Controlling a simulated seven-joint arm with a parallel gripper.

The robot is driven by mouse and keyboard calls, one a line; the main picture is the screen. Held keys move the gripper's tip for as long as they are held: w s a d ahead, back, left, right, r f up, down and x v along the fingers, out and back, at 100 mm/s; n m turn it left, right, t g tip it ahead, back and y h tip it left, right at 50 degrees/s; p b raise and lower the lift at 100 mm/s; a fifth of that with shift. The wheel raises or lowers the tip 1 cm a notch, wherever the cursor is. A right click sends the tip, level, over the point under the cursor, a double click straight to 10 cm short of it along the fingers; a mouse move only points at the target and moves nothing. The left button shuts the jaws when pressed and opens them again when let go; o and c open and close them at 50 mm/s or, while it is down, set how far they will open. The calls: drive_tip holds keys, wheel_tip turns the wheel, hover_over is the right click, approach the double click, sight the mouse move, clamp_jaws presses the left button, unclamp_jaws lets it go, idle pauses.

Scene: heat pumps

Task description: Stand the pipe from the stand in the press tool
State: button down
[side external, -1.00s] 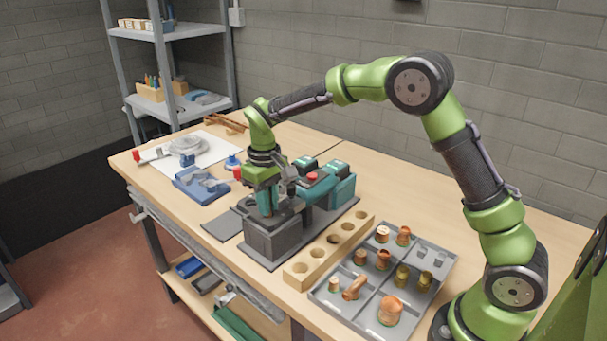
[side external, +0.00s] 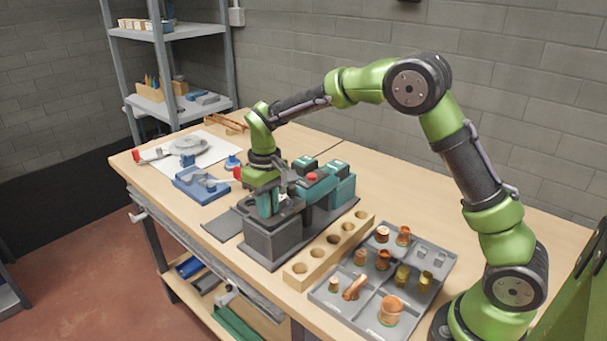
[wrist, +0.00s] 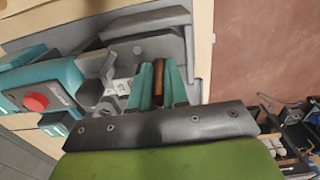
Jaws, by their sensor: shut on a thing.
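The press tool (side external: 272,238) is a dark grey block with a teal and grey body, standing on a dark base plate on the bench. It also shows in the wrist view (wrist: 140,30). My gripper (wrist: 159,88) has teal fingers and is shut on the copper pipe (wrist: 158,80), of which a narrow strip shows between them. In the side view my gripper (side external: 267,205) is at the top of the grey block. The pipe's lower end is hidden, so I cannot tell how deep it sits in the tool. The wooden stand (side external: 302,272) is a block with several round holes beside the press tool.
A grey divided tray (side external: 428,262) with several copper and brass fittings lies right of the stand. A red button (side external: 311,176) is on the tool's teal body. A blue fixture (side external: 200,187) and a white sheet (side external: 160,165) lie to the left.

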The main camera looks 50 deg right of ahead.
drive_tip(key=c, duration=1)
unclamp_jaws()
drive_tip(key=shift+d+f, duration=0.1)
drive_tip(key=shift+c, duration=0.2)
wheel_tip(320, 180, up, 17)
drive_tip(key=s+f+m+t+y, duration=0.1)
drive_tip(key=s+m+t, duration=0.1)
drive_tip(key=s, duration=1)
drive_tip(key=s+d+f+m+t+y, duration=0.1)
drive_tip(key=s+t, duration=0.4)
drive_tip(key=s, duration=0.7)
drive_tip(key=shift+s+f+m, duration=0.2)
drive_tip(key=shift+f+m, duration=0.15)
drive_tip(key=shift+m, duration=0.15)
